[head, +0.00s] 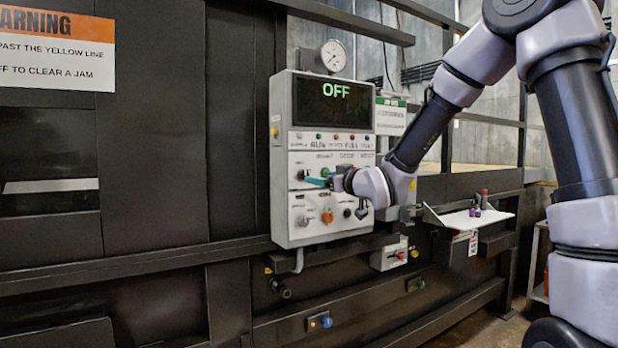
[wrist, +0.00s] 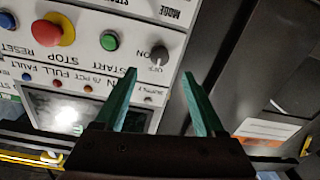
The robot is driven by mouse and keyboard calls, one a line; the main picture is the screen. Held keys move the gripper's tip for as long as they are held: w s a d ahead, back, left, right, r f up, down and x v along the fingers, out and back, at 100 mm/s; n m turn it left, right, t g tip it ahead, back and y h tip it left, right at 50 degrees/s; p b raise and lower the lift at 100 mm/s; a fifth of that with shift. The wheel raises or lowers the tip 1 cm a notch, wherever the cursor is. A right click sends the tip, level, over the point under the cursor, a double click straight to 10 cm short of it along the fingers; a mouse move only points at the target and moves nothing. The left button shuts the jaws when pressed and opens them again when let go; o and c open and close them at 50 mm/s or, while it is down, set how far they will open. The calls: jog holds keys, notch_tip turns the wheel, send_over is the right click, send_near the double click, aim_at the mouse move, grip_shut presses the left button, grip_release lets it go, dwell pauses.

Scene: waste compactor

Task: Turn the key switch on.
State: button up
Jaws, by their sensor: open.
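The grey control box (head: 280,210) has a dark screen (head: 333,103) reading OFF in green. On its left side, below the lamp row, is a dark round switch (head: 301,175), likely the key switch. My gripper (head: 317,177) is in front of the panel with teal fingers open and empty. In the wrist view the fingertips (wrist: 159,72) lie on either side of the switch's line, apart from it. No separate key is discernible.
A red stop knob on a yellow base (wrist: 53,30) lies farther along the same row. An orange knob (head: 327,217) sits on the lower panel. A pressure gauge (head: 333,56) tops the box. A small white shelf (head: 470,220) holding small items stands to the right.

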aim_at(306, 175)
jog(key=x, duration=0.7)
jog(key=shift+w+a, duration=0.1)
jog(key=shift+w, duration=0.1)
grip_shut()
